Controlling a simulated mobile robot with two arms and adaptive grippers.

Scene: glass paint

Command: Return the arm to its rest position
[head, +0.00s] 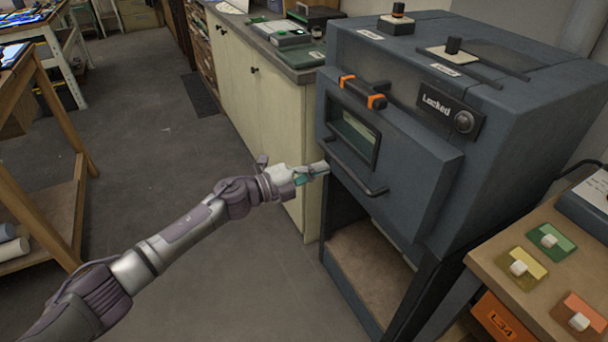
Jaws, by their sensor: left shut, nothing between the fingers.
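My left arm reaches in from the lower left, stretched out toward the dark blue-grey kiln (500,130). My left gripper (322,169) is shut and empty, at the left end of the kiln's curved door handle (360,178). I cannot tell whether its fingertips touch the handle. The kiln door looks closed, with a small window (355,137) in it. An orange-ended latch bar (362,92) sits at the door's top edge, beside a "Locked" sign (448,108) with a round knob. My right gripper is not in view.
A wooden table (545,215) at the right holds green, yellow and orange glass pieces with white knobs. A cream cabinet with a grey counter (255,45) stands behind the gripper. A wooden bench (55,170) is at the left. The grey floor (150,130) between is clear.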

